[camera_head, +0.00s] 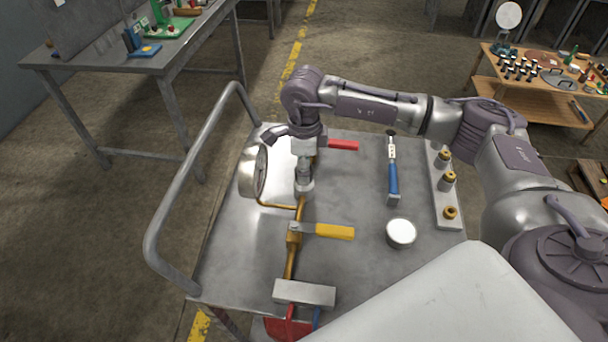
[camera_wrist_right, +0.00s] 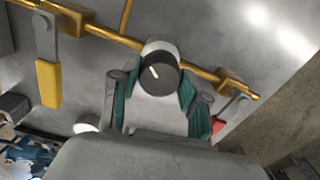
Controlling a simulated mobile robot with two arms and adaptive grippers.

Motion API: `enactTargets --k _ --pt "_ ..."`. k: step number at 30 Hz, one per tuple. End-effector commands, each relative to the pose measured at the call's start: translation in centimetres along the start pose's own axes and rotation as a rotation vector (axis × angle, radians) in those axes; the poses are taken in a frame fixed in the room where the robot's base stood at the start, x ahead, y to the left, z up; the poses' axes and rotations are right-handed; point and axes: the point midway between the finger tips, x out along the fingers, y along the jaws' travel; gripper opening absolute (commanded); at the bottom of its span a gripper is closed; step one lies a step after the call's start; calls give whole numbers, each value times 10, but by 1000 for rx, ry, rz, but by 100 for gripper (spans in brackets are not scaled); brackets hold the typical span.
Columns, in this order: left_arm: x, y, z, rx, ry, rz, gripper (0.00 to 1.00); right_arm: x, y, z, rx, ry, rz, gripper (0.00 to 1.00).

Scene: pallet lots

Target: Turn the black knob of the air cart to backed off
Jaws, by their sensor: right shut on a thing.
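The black knob (camera_wrist_right: 160,73), with a white pointer line, sits on the brass pipe line in the right wrist view. Its pointer tilts up and to the left. The air cart (camera_head: 345,265) is a grey metal table with a pipe line along it. My right gripper (camera_wrist_right: 158,88) has its teal-padded fingers on both sides of the knob and is shut on it. In the head view my right arm reaches over the cart to the silver regulator body (camera_head: 304,186); the knob cannot be made out there. My left gripper is out of view.
A round gauge (camera_head: 255,172) stands left of the regulator. A yellow-handled valve (camera_head: 334,232) and a red-handled valve (camera_head: 343,145) sit on the line. A blue-handled tool (camera_head: 392,178), a round tin (camera_head: 401,233) and a strip with brass fittings (camera_head: 447,212) lie to the right.

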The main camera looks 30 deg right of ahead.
Motion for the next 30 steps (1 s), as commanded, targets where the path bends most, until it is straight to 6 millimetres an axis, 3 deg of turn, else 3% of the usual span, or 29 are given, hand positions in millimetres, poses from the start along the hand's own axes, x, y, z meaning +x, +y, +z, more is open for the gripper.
enactTargets --k 1,15,30 --pt "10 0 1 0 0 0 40 3 -2 1 -42 -4 -5 10" --pt "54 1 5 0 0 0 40 3 -2 1 -485 -4 -6 10" --pt "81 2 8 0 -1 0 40 0 -1 1 -820 -4 -5 10"
